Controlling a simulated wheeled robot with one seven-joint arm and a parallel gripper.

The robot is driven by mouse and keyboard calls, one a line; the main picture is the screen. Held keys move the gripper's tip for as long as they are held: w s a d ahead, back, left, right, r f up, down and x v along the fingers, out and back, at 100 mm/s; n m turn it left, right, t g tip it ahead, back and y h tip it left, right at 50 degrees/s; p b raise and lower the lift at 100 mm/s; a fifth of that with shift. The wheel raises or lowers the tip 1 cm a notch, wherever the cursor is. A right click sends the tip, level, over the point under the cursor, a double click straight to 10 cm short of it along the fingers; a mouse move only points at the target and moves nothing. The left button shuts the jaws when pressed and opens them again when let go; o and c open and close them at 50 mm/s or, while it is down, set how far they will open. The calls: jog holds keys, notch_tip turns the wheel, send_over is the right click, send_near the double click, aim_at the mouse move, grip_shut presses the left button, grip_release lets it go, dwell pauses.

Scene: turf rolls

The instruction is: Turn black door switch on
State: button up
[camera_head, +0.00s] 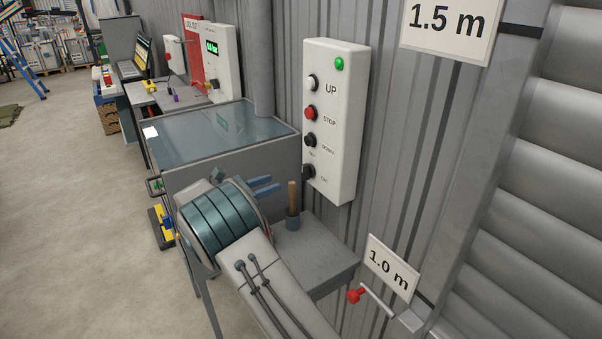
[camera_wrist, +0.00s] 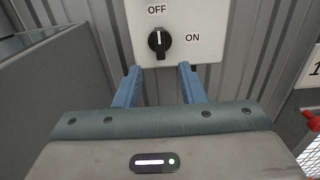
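The black door switch (camera_wrist: 159,42) is a rotary knob low on a white control panel (camera_head: 331,125) on the corrugated wall. In the wrist view its white pointer mark is up, toward the OFF label, with ON to its right. In the head view the switch (camera_head: 309,172) is small, below the UP, STOP and DOWN buttons. My gripper (camera_wrist: 158,70) has two blue fingers spread apart with nothing between them. The fingertips are just below the knob in the wrist view, one on each side. In the head view my gripper (camera_head: 265,186) is left of the panel's lower end.
A grey bench (camera_head: 318,255) with a wooden-handled tool in a cup (camera_head: 292,212) lies below the panel. A grey cabinet (camera_head: 215,130) stands to the left. A red-handled crank (camera_head: 356,295) and a "1.0 m" sign (camera_head: 388,268) are lower right. Open floor lies left.

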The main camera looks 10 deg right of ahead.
aim_at(302, 172)
jog(key=p+x, duration=0.2)
jog(key=x, duration=0.9)
grip_shut()
